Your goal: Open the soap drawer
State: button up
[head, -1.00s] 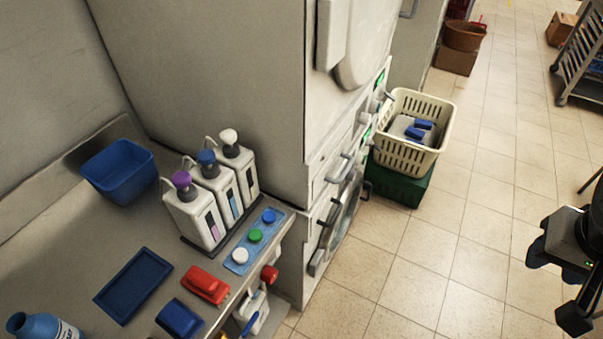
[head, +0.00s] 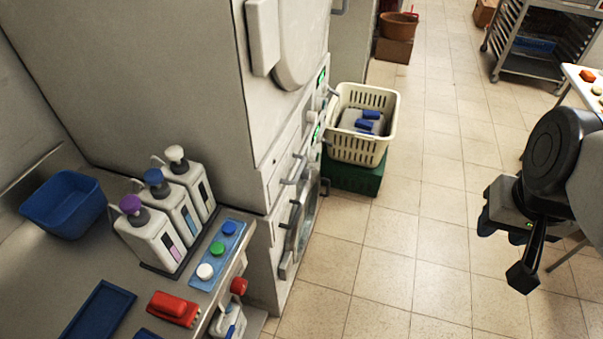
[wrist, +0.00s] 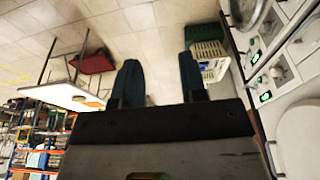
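The stacked white machines (head: 150,70) show side-on in the head view. Several small handles stick out on the lower machine's front, near the upper edge, around a drawer-like front (head: 282,172); which one is the soap drawer's I cannot tell at this angle. No drawer is seen pulled out. A round door (head: 307,222) is below. My gripper (head: 502,232) is at the right of the head view, over the floor, well apart from the machines. In the wrist view its two dark fingers (wrist: 161,75) are spread with nothing between them; machine panels with green displays (wrist: 255,56) show at the right.
A cream basket (head: 362,125) on a green crate (head: 355,178) stands beside the machine front. The counter at left holds soap dispensers (head: 165,215), a blue tub (head: 62,205) and a button panel (head: 217,252). The tiled floor (head: 400,240) between is clear.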

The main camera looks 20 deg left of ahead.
jog(key=w+a+f+n+g+y, duration=0.1)
jog(key=w+a+f+g+y, duration=0.2)
jog(key=w+a+f+y, duration=0.45)
jog(key=w+a+f+n+g+y, duration=0.2)
jog(key=w+a+f+g+y, duration=0.15)
jog(key=a+f, duration=0.8)
jog(key=w+a+f+m+y, duration=0.1)
jog(key=w+a+f+y, duration=0.2)
jog(key=w+a+f, duration=0.35)
jog(key=m+t+y, duration=0.2)
jog(key=t, duration=0.2)
send_near(297, 213)
jog(key=shift+a+f, duration=0.25)
jog(key=shift+a, duration=0.3)
jog(key=shift+a+f, duration=0.25)
jog(key=shift+a, duration=0.3)
jog(key=shift+a, duration=0.15)
jog(key=shift+a+f, duration=0.25)
jog(key=shift+a, duration=0.95)
jog(key=shift+a+f, duration=0.3)
jog(key=shift+a, duration=0.95)
jog(key=shift+a+f, duration=0.25)
jog(key=shift+a, duration=0.95)
grip_shut()
